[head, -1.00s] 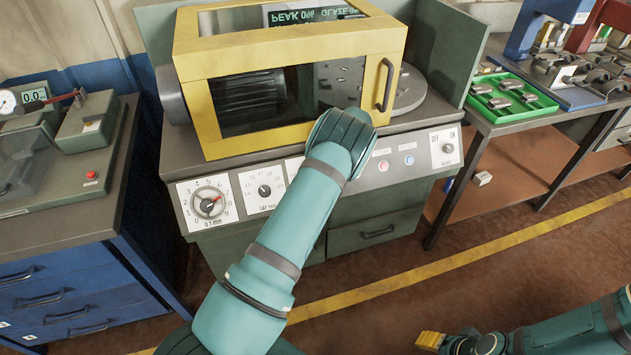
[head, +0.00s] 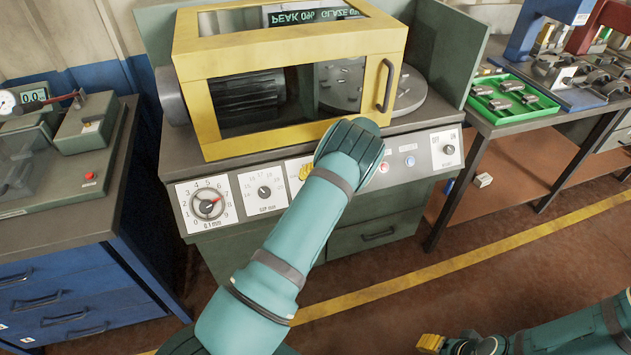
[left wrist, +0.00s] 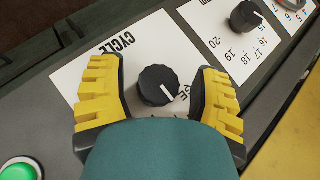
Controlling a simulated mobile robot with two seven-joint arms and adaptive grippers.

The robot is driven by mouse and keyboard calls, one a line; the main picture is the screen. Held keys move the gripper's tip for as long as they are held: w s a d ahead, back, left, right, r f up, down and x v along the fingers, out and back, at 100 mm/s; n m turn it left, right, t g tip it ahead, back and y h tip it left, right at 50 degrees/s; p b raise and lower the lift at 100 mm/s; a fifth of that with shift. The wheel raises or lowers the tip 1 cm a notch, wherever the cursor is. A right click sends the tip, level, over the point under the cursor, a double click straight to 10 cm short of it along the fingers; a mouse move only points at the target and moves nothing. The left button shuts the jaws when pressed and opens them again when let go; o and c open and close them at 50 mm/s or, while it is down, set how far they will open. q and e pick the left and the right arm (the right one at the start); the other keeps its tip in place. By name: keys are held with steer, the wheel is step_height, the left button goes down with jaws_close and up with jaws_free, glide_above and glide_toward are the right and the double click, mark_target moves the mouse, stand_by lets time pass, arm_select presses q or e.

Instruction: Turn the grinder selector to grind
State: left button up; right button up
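The selector knob (left wrist: 158,85) is black with a white pointer line. It sits on a white plate (left wrist: 82,82) whose readable lettering is "CYCLE" and a partly covered word ending in "GE". The pointer line slants toward that partly covered word. My left gripper (left wrist: 160,97) is open, with one yellow-and-black finger on each side of the knob. I cannot tell whether either finger touches it. In the head view my left gripper (head: 306,172) shows only as a bit of yellow beside my arm, and the knob is hidden. My right gripper (head: 430,342) is low at the right, far from the panel.
The grinder's yellow-framed guard (head: 290,142) stands above the panel. A numbered dial (head: 208,205) and a gap knob (head: 265,192) are left of my arm. Red (head: 384,167) and blue (head: 410,160) buttons and an off/on switch (head: 449,149) are right. A green button (left wrist: 20,170) is near the selector.

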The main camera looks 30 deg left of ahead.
arm_select(q)
steer(key=shift+w+d+r, duration=0.1)
steer(key=shift+w, duration=0.05)
steer(key=v, duration=1.1)
steer(key=shift+r, duration=0.35)
steer(key=shift+w+d, duration=0.1)
